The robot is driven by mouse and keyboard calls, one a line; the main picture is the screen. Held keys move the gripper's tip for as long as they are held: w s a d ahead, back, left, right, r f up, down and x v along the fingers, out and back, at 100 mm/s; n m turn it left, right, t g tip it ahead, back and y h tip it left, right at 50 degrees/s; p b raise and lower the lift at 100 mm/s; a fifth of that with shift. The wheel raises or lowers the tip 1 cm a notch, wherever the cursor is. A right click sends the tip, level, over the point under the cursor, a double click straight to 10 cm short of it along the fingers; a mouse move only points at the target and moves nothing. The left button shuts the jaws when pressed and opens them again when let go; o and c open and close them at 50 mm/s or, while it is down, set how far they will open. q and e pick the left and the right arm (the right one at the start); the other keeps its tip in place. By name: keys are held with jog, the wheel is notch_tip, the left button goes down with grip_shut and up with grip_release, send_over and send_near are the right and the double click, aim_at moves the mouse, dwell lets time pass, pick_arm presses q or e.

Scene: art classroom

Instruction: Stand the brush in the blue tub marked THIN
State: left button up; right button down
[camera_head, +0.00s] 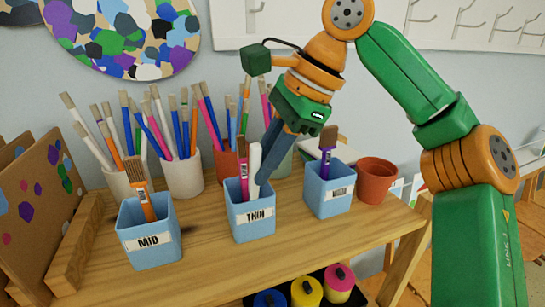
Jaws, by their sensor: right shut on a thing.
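The blue tub marked THIN (253,226) stands on the wooden table, in the middle of a row of blue tubs. A brush with a magenta handle (244,186) stands in it, bristles up. Beside it a pale white shaft (253,162), which looks like the task's brush, rises nearly upright from the tub's mouth. My right gripper (262,179) reaches down from the upper right, its dark fingers at the tub's rim and shut on this white brush. The brush's lower end is hidden inside the tub. My left gripper is out of view.
The MID tub (150,251) with an orange brush stands left, and another blue tub (330,203) with a purple brush right. A terracotta pot (377,185) is at the right end. Brush-filled pots, including a white one (183,176), stand behind. Paint jars (306,291) sit below the front edge.

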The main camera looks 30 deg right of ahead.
jog(key=shift+d+f, duration=0.1)
jog(key=shift+f, duration=0.2)
jog(key=c, duration=0.8)
grip_release()
jog(key=shift+w, duration=0.15)
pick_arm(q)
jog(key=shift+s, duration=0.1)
pick_arm(e)
jog(key=shift+o, duration=0.2)
jog(key=shift+s, duration=0.2)
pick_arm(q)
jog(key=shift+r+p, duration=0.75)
pick_arm(e)
jog(key=v, duration=0.7)
